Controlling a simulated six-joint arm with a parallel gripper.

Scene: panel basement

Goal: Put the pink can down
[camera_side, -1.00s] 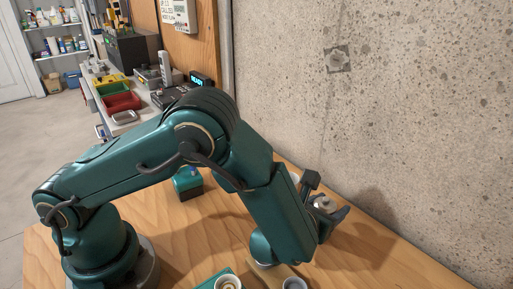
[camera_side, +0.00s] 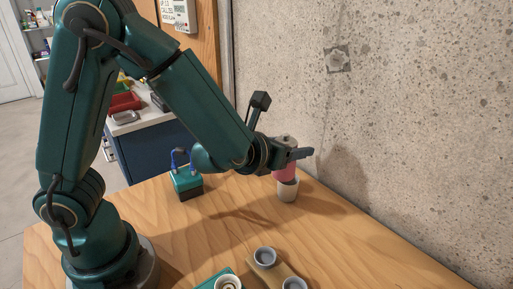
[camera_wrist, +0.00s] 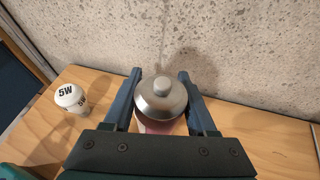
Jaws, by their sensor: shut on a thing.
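The pink can (camera_side: 285,173) is held upright in my gripper (camera_side: 298,154), above the wooden table near the concrete wall. In the wrist view, its domed silver top with a small knob (camera_wrist: 161,96) sits between my two blue fingers (camera_wrist: 162,78), with a little pink body showing below. The can's lower end is hidden in the wrist view. In the side view, a white cup-like thing (camera_side: 288,191) stands on the table just below the can in the picture; I cannot tell whether they touch.
A white thing marked 5W (camera_wrist: 70,97) stands left of the can in the wrist view. Grey round holders (camera_side: 265,257) sit at the front. The table's right side is bare (camera_side: 350,235).

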